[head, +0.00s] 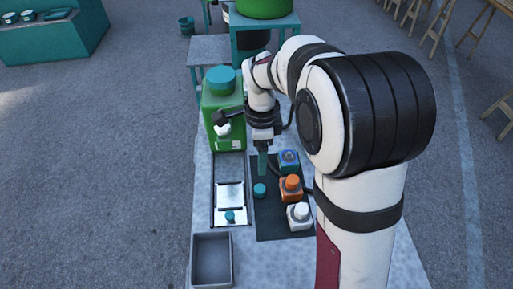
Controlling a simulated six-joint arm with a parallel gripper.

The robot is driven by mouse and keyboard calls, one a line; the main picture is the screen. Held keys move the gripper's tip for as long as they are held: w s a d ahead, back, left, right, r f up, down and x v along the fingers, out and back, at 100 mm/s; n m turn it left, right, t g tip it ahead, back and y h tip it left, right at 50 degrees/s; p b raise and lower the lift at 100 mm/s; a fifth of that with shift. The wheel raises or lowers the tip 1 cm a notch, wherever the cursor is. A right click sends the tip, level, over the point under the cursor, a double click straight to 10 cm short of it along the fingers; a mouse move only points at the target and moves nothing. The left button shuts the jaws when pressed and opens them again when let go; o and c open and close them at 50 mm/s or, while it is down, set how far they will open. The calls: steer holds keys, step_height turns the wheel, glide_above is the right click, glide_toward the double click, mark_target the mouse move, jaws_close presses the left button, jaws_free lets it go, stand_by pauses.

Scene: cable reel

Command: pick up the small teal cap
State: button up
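A small teal round piece (260,190), cap-like, lies at the left part of the dark mat (268,222). A second, smaller teal piece (230,216) sits at the front of the metal tray (214,185), left of the mat. I cannot tell for certain which is the named cap. My gripper (263,172) points down behind the first teal piece, its teal fingers apart from it in the picture. Its finger gap is too small to make out, and so is anything between the fingers.
Blue (289,158), orange (291,187) and white (299,215) containers with round tops stand along the mat's right side. A green container (222,108) with a teal lid stands at the back left. An empty grey bin (211,285) is at the front left.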

mark_target(260, 188)
steer(key=f, duration=1.5)
steer(key=shift+s, duration=0.2)
jaws_close()
